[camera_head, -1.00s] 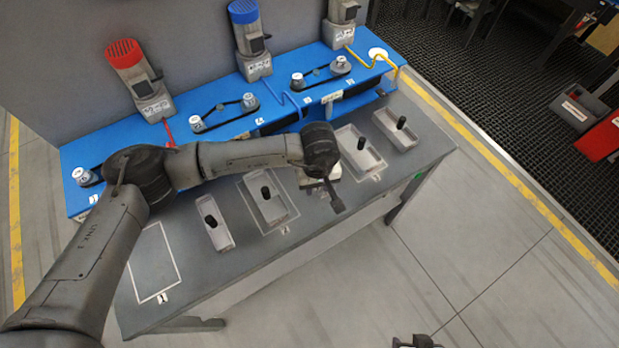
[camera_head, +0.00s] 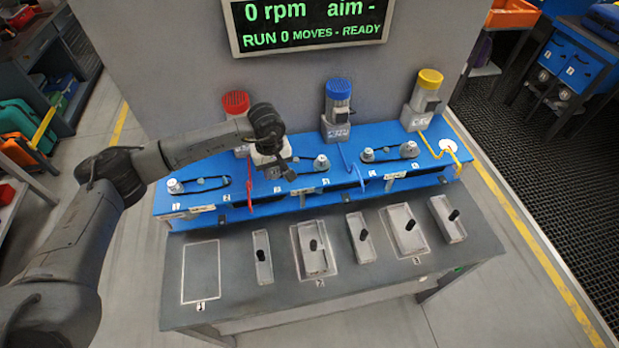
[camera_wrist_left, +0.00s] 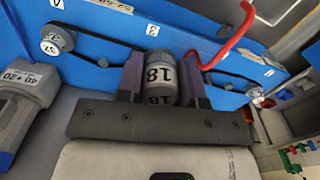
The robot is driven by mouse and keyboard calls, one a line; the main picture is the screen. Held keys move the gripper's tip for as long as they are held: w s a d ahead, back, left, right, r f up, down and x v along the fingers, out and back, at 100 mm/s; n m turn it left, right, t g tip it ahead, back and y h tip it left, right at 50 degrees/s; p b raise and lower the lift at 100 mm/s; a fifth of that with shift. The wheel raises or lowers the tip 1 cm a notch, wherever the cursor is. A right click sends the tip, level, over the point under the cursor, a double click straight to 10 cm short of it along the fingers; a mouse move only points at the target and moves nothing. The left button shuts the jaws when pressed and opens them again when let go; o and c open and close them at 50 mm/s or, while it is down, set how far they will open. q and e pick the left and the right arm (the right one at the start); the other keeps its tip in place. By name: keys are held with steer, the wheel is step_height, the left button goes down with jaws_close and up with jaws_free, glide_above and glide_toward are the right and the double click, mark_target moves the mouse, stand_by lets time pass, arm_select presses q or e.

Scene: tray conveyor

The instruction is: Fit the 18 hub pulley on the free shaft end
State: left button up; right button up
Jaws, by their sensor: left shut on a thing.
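My left gripper (camera_head: 284,170) hangs over the left half of the blue bench top (camera_head: 240,205), near the red-capped motor (camera_head: 237,104). In the left wrist view its purple fingers (camera_wrist_left: 158,80) are shut on a grey-white pulley marked 18 (camera_wrist_left: 161,76). Behind it lie the black belts and, at the left, a small white pulley (camera_wrist_left: 50,47); another white pulley (camera_wrist_left: 257,96) is at the right. The held pulley cannot be made out in the head view. I cannot pick out the free shaft end; the gripper covers part of the bench there. My right gripper is out of view.
Several grey trays with black posts, such as this one (camera_head: 262,262), stand on the grey table front. An empty white outline (camera_head: 200,271) is at left. Blue-capped (camera_head: 338,98) and yellow-capped (camera_head: 426,92) motors stand behind. A red cable (camera_wrist_left: 232,42) runs close to the gripper.

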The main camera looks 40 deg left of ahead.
arm_select(q)
steer(key=s+a+n+p, duration=0.1)
steer(key=a+n, duration=0.1)
steer(key=a, duration=0.4)
steer(key=s+a+f+n+p, duration=0.1)
steer(key=s+a+n+p, duration=0.1)
steer(key=a, duration=0.4)
steer(key=s+a+n+p, duration=0.2)
steer(key=a+n, duration=0.1)
steer(key=a, duration=0.2)
steer(key=shift+s+a+f, duration=0.1)
steer(key=shift+a+f, duration=0.1)
steer(key=shift+a, duration=0.2)
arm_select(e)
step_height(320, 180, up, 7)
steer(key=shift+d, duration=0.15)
arm_select(q)
steer(key=shift+f, duration=0.1)
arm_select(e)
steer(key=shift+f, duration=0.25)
